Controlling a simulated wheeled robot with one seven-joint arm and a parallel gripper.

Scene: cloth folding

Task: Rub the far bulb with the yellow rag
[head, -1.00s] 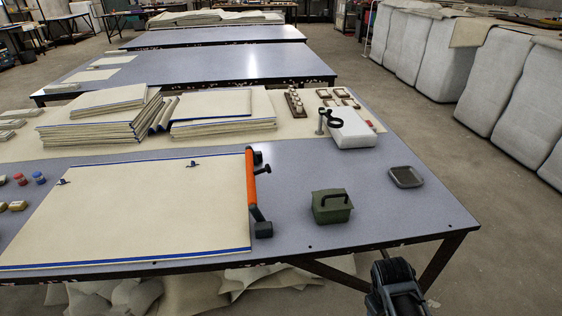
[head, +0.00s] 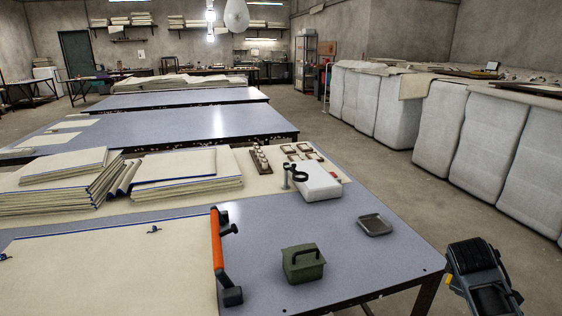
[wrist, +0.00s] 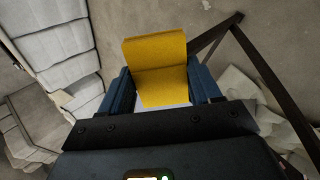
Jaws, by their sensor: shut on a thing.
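The yellow rag (wrist: 156,68) is between the blue fingers of my gripper (wrist: 162,90) in the wrist view, shut on it. The rag is folded over and stands out beyond the fingers. In the head view my dark arm end (head: 482,275) is at the lower right, beside the near table's right corner; the fingers are not clear there. A pale round bulb (head: 236,16) hangs at the top of the head view, cut by the top edge. A bright, smaller light (head: 210,14) glows just left of it. I cannot tell which is the far bulb. My gripper is well away from both.
The near table (head: 355,265) holds a green box with a handle (head: 303,263), an orange-handled tool (head: 217,243), a grey tray (head: 375,225) and stacked cloth (head: 185,180). White padded blocks (head: 440,125) line the right. Bare floor (head: 400,180) lies between them.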

